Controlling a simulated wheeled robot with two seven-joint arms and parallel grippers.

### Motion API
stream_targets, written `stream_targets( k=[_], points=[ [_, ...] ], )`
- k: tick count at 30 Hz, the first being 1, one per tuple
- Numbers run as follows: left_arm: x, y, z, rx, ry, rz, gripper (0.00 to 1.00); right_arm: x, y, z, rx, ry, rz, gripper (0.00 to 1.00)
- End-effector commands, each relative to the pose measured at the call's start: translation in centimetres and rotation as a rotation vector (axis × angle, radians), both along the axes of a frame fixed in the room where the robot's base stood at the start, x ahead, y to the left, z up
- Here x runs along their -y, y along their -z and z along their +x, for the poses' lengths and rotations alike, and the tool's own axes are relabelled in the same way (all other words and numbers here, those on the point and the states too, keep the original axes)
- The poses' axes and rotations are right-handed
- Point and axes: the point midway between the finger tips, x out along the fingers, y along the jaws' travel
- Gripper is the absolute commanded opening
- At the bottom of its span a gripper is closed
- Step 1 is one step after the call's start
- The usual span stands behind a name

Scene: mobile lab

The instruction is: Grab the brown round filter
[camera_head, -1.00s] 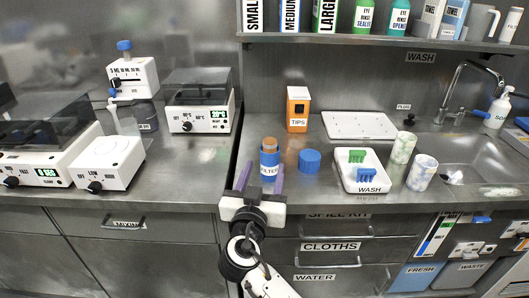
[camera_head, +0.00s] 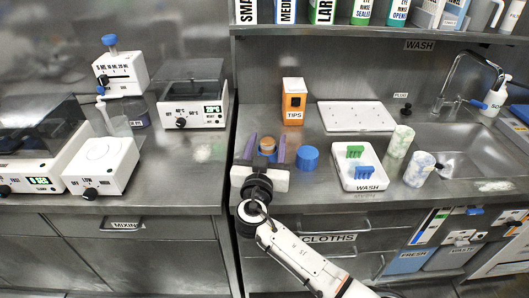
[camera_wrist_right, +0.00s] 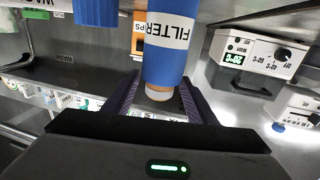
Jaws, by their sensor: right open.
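The brown round filter (camera_head: 267,144) shows at the mouth of a blue jar in the head view. The gripper's body hides most of the jar in the head view. My left gripper is not in view.
An orange TIPS box (camera_head: 293,102) stands behind. The counter left of the jar is clear.

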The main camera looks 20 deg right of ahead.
Motion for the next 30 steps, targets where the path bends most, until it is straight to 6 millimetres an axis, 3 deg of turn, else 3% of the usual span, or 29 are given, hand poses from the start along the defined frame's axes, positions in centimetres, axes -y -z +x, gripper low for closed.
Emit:
stream_targets(
  k=[4, 9, 12, 23, 30],
  points=[
    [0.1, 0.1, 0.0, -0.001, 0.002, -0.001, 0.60, 0.0, 0.0, 0.0, 0.000, 0.000, 0.000, 0.48],
    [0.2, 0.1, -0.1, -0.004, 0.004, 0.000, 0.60, 0.0, 0.0, 0.0, 0.000, 0.000, 0.000, 0.20],
    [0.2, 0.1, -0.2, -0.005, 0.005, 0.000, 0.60, 0.0, 0.0, 0.0, 0.001, 0.000, 0.000, 0.07],
    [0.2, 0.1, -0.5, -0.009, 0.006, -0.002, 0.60, -0.1, -0.7, 0.0, 0.002, 0.000, 0.001, 0.07],
    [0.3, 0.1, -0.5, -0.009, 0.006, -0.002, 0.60, -0.1, -3.8, 0.0, 0.005, 0.000, 0.004, 0.07]
  ],
)
